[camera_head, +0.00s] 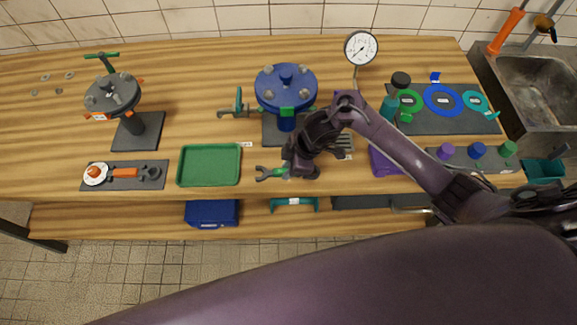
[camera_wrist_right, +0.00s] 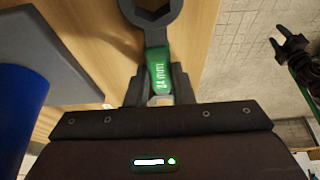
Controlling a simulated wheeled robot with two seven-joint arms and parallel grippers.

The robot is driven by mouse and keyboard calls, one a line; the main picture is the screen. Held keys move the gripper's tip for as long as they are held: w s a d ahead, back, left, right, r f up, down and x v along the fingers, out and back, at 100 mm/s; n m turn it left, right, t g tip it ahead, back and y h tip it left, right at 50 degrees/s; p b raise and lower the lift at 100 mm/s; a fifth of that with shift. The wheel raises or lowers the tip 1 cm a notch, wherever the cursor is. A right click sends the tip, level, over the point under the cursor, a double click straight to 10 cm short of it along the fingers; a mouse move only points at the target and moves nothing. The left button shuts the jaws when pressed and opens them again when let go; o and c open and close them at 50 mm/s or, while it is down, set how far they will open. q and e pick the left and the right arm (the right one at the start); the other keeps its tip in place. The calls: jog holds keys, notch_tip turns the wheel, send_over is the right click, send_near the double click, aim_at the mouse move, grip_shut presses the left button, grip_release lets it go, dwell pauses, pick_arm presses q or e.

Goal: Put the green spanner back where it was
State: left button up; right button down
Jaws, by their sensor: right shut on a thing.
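The green spanner has a grey metal head (camera_head: 263,174) and a green handle; in the right wrist view its handle (camera_wrist_right: 158,70) and grey ring-like head (camera_wrist_right: 152,12) show. My right gripper (camera_head: 290,166) is shut on the handle, near the bench's front edge. The head points left, towards the green tray, and is apart from it. The fingers hide the far end of the handle. A grey slotted piece (camera_head: 344,141) lies just right of the gripper, partly hidden by it. My left gripper is not seen in the head view.
The empty green tray (camera_head: 181,180) is left of the spanner. The blue-topped flange stand (camera_head: 286,86) is behind the gripper. A purple box (camera_head: 385,161) lies right, partly behind my arm. The left rear bench has free room.

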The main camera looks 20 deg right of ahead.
jog(key=c, duration=1.3)
grip_release()
jog(key=shift+o, duration=0.2)
jog(key=shift+r, duration=0.25)
jog(key=p+v, duration=0.1)
jog(key=v, duration=1)
jog(key=shift+d+r, duration=0.3)
jog(key=shift+s, duration=0.1)
